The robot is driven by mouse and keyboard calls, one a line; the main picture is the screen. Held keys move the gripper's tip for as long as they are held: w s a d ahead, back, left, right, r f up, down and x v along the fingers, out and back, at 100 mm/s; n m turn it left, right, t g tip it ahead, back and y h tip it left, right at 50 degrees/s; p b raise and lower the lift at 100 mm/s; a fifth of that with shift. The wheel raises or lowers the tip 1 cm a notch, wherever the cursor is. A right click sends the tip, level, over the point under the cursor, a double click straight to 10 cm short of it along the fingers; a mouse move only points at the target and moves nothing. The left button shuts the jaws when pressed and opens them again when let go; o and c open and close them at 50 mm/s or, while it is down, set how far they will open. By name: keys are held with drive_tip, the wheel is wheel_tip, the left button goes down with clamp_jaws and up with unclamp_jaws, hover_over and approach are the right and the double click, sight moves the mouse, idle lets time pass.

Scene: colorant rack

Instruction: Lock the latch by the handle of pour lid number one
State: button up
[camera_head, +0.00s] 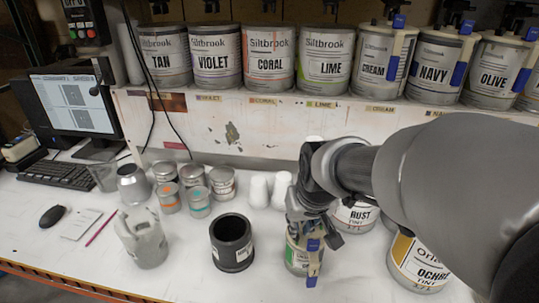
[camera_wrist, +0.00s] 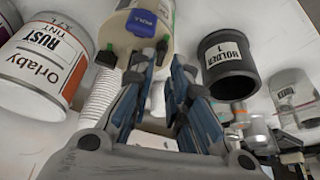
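A can with a cream pour lid (camera_wrist: 122,38) stands at the front of the bench, below my gripper. A blue latch tab reading PULL (camera_wrist: 146,20) shows on the lid in the wrist view. Blue latch parts (camera_head: 313,246) also show on the can's near side in the head view. My gripper (camera_wrist: 165,68) is close to the lid. Its blue-padded fingers are apart, with a gap between them and nothing visibly gripped. In the head view, my gripper (camera_head: 312,225) hides much of the lid and its handle.
A black holder marked 1 (camera_head: 232,243) and a grey translucent vessel (camera_head: 143,240) stand to the left. Rust (camera_head: 353,217) and ochre (camera_head: 421,262) cans stand close on the right. Small tins (camera_head: 196,201) and white cylinders (camera_head: 260,188) stand behind. Lidded cans line the shelf.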

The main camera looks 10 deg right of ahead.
drive_tip(key=v, duration=0.8)
drive_tip(key=shift+r, duration=0.1)
drive_tip(key=s+f, duration=0.3)
drive_tip(key=s, duration=1.3)
drive_tip(key=shift+s+f, duration=0.2)
drive_tip(key=shift+s, duration=0.2)
